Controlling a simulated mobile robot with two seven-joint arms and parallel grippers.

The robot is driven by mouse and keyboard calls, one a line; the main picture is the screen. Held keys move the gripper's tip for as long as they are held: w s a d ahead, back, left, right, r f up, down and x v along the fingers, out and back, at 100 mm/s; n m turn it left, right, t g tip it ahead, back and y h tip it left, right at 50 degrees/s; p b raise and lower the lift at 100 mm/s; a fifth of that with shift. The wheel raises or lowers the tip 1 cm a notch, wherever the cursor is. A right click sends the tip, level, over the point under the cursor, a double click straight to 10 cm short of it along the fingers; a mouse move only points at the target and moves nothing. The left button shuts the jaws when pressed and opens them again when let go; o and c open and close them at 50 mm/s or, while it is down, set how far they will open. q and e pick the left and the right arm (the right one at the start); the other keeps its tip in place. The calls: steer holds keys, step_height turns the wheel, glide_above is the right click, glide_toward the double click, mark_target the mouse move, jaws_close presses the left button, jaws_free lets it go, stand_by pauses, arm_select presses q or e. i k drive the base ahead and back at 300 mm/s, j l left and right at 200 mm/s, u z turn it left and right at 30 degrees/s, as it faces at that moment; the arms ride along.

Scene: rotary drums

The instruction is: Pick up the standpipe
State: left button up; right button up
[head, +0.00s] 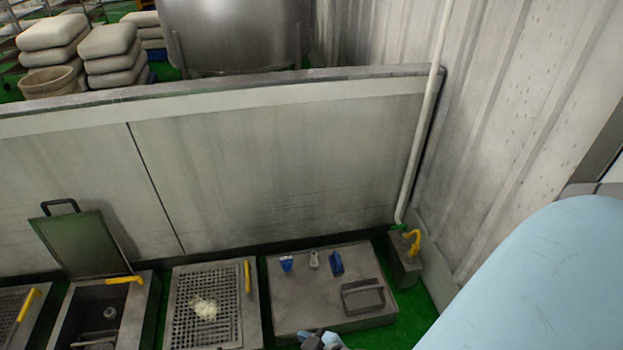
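No loose thing stands out clearly as the standpipe. A grey bar-like piece (95,345) lies low in the open pit (143,318) at the lower left, cut by the bottom edge, beside a round drain fitting (110,313); I cannot tell whether it is the standpipe. A tall white pipe (422,130) runs down the wall corner to a green and yellow tap. A small grey-blue part (322,341) at the bottom edge may be my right gripper, mostly cut off; its fingers cannot be made out. My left gripper is not in view.
The pit's green lid (82,245) stands tilted open. A grated pit (178,310) holds a pale clump (205,308). A grey slab (310,262) carries blue clips and a handled block (362,297). A low wall (270,170) closes the back. My light-blue arm covers the lower right.

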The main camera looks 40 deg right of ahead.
mark_target(313, 262)
steer(key=l+u, duration=0.2)
steer(key=l, duration=0.9)
steer(key=i+l, duration=0.3)
steer(key=i+l+u, duration=0.1)
steer(key=i+l, duration=0.15)
steer(key=l, duration=0.2)
